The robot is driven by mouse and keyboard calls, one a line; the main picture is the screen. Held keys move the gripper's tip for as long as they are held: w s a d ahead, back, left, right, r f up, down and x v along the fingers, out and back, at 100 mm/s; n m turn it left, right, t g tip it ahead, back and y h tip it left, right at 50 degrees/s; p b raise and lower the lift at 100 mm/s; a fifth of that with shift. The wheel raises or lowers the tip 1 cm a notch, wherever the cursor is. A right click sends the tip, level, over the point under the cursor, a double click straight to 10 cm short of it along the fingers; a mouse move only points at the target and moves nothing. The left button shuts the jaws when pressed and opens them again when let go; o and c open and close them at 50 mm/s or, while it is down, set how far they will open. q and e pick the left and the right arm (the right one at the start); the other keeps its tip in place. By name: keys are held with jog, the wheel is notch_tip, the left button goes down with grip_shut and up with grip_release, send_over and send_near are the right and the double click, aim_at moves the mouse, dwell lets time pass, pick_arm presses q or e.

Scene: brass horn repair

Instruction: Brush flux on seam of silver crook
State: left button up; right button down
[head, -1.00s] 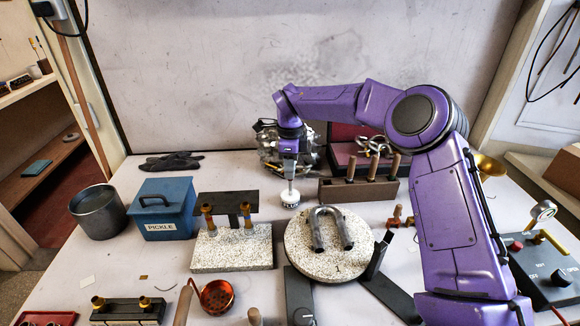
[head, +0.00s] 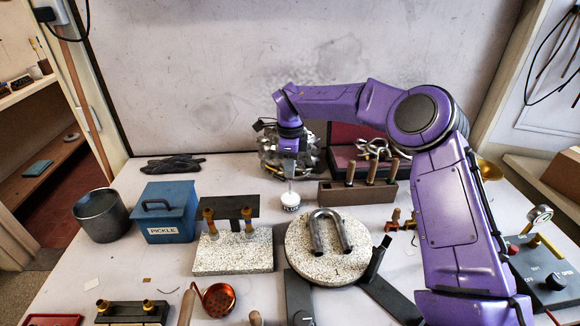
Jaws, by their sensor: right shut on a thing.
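The silver crook (head: 318,236) is a U-shaped grey tube lying on a round speckled block (head: 309,262), with its bend toward the back. A small white flux pot (head: 290,204) stands just behind the block. My right gripper (head: 290,176) points straight down above the pot. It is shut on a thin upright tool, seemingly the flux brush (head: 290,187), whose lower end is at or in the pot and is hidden. The seam is too small to make out. My left gripper is not in view.
A wooden block with upright handles (head: 357,194) stands behind the crook, right of the pot. A blue pickle box (head: 165,222) and metal pot (head: 102,216) are at left. A speckled slab with a dark plate (head: 232,260) lies left of the crook; a copper ladle (head: 218,300) lies in front.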

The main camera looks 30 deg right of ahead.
notch_tip(320, 180, up, 5)
jog(key=p, duration=0.4)
jog(key=shift+r, duration=0.15)
dwell(0.4)
